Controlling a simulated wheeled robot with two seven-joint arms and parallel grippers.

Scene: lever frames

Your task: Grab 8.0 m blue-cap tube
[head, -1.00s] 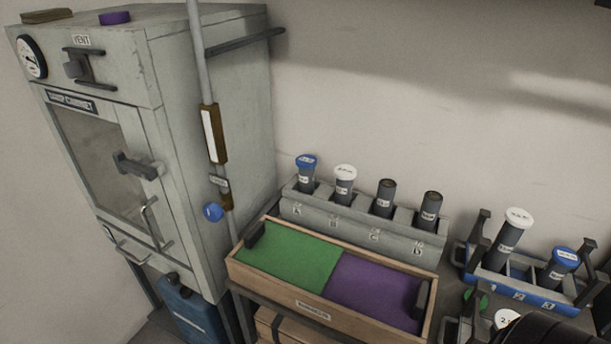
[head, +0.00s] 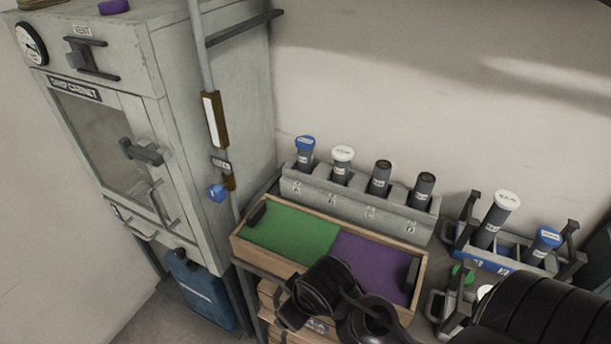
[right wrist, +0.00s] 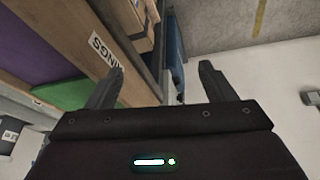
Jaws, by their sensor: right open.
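Two tubes with blue caps show in the head view. One blue-cap tube (head: 305,152) stands in slot A of the grey rack (head: 352,198). Another blue-cap tube (head: 544,243) leans in the blue-fronted rack (head: 480,262) at the right. The writing on both caps is too small to read. My right arm reaches in from the lower right over the front of the wooden tray. My right gripper (right wrist: 160,84) is open and empty in the right wrist view, apart from both tubes. My left gripper is not in view.
White-cap tubes stand in the grey rack (head: 342,163) and blue-fronted rack (head: 499,212); two dark tubes stand in slots C and D. The wooden tray (head: 424,275) has green and purple halves. A grey cabinet (head: 235,110) and a pole (head: 197,45) stand left.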

